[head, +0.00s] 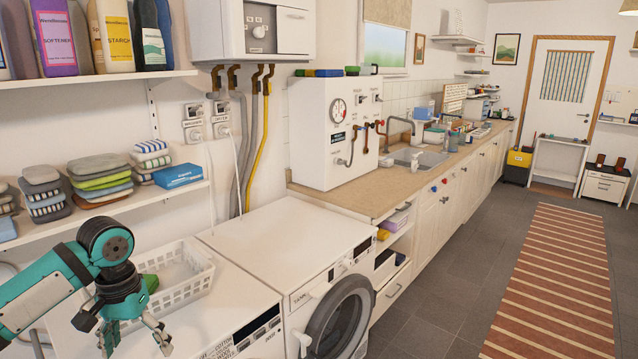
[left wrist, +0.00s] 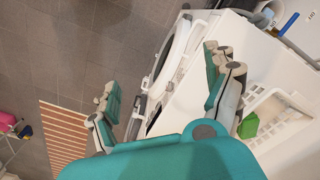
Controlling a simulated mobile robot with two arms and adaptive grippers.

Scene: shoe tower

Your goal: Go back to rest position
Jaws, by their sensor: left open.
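My left gripper (head: 132,336) is in the lower left of the head view, at the end of a teal arm. It is above the top of the left white machine, in front of a white basket. Its fingers are spread and nothing is between them. In the left wrist view the two teal fingers (left wrist: 165,85) stand wide apart and empty. My right gripper shows in neither view.
The white basket (head: 203,283) holds a green item (head: 151,283). A front-loading machine (head: 290,238) stands to its right. Shelves with folded towels (head: 98,178) and bottles line the wall. A striped rug (head: 555,290) lies on the open floor.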

